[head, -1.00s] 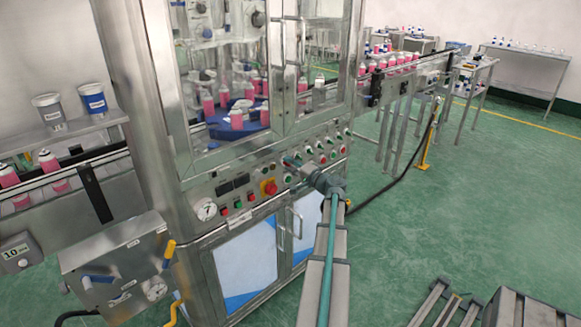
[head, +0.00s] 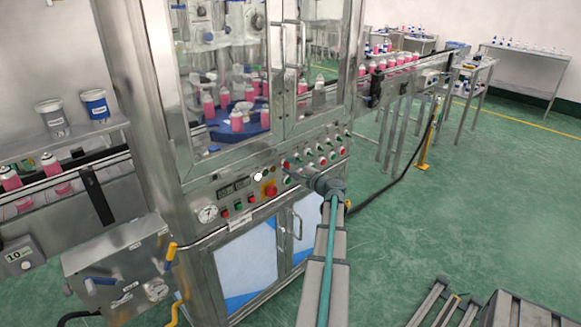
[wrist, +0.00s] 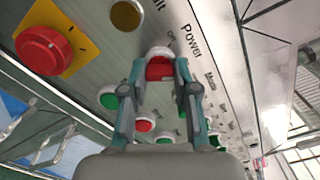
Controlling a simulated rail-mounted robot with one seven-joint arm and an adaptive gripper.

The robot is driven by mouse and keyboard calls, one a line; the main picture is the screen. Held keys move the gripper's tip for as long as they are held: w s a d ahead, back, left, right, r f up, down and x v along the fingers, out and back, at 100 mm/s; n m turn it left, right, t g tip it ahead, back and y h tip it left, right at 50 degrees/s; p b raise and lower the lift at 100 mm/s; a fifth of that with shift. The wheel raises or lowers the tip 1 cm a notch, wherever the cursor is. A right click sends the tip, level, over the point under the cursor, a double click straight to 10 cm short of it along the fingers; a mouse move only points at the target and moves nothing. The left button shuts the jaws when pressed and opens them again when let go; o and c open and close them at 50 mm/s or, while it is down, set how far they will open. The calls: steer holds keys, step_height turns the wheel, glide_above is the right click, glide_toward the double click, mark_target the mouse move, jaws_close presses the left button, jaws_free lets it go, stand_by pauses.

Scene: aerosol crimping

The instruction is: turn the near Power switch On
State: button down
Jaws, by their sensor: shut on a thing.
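The near Power switch (wrist: 160,67) is a small knob with a red face and a pale rim on the sloped steel panel, beside the printed "Power" label. My gripper (wrist: 158,72) is closed around it, with one finger on each side in the wrist view. In the head view my gripper (head: 296,170) reaches the panel from the lower right, at the row of knobs. The fingers partly cover the switch, so its exact turn angle is hard to tell.
A red emergency stop (wrist: 43,48) on a yellow plate lies left of the switch. Several red and green knobs and buttons sit close by. Glass doors (head: 235,80) with handles rise above the panel. Open green floor (head: 440,210) lies at right.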

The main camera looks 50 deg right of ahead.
stand_by(0.4)
steer(key=c, duration=0.9)
jaws_free()
steer(key=shift+s, duration=0.1)
steer(key=s, duration=0.4)
steer(key=s+a, duration=0.1)
steer(key=s, duration=0.2)
steer(key=s+a, duration=0.1)
steer(key=s, duration=0.3)
steer(key=shift+s+a, duration=0.1)
steer(key=shift+s, duration=0.25)
